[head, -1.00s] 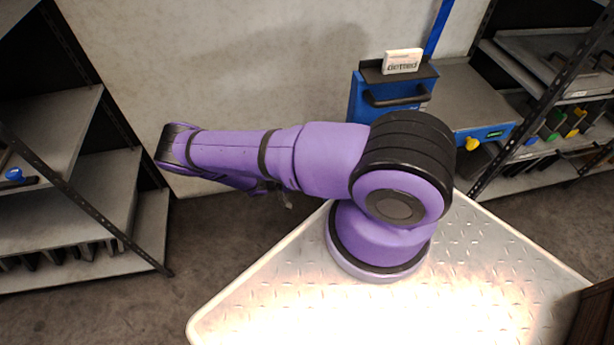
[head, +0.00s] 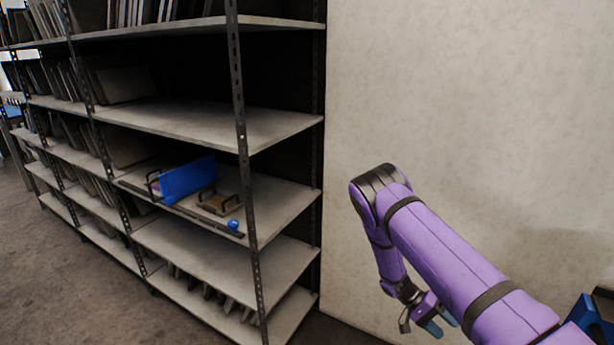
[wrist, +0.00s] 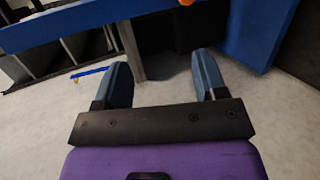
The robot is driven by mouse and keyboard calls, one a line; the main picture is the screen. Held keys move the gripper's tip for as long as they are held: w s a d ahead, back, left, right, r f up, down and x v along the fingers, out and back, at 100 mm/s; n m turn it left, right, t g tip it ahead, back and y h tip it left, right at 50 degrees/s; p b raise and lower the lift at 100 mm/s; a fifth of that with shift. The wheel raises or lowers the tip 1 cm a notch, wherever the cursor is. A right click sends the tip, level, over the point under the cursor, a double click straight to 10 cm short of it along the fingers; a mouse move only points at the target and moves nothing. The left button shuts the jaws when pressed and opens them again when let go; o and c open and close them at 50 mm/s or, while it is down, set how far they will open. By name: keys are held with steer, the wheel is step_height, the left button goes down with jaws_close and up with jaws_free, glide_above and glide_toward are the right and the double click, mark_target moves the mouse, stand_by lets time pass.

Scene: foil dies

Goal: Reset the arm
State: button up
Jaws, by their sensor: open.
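My gripper (wrist: 163,88) shows in the wrist view with its two blue-grey fingers wide apart and nothing between them. It is open above the grey floor. In the head view my purple arm is folded at the right, and my gripper (head: 431,318) hangs low beneath the elbow, partly hidden behind the arm. The wall stands behind it.
A tall metal shelf rack (head: 210,127) fills the left of the head view. One shelf holds a blue plate (head: 187,181) and a framed die with handles (head: 218,203). A pale wall (head: 440,100) stands at the right. Blue-edged furniture (wrist: 80,22) shows in the wrist view.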

steer(key=a+r+n+t+y, duration=0.1)
steer(key=a+r+t+y, duration=0.25)
steer(key=r, duration=1.45)
steer(key=a+r+n+t+y, duration=0.1)
steer(key=a+r+t+y, duration=0.25)
steer(key=r, duration=1.55)
steer(key=s+a+r+n+t+y, duration=0.1)
steer(key=s+r+n+t+y, duration=0.15)
steer(key=s+r, duration=0.95)
steer(key=s+a+r+n+t, duration=0.1)
steer(key=s+r+t, duration=0.1)
steer(key=s, duration=0.4)
steer(key=s+a+r+n+t, duration=0.1)
steer(key=s+r+n+t, duration=0.1)
steer(key=s, duration=0.5)
step_height(320, 180, up, 2)
steer(key=shift+s+r+t, duration=0.15)
steer(key=shift+s+t, duration=0.05)
steer(key=shift+t, duration=0.45)
steer(key=shift+a+y, duration=0.1)
steer(key=shift+y, duration=0.15)
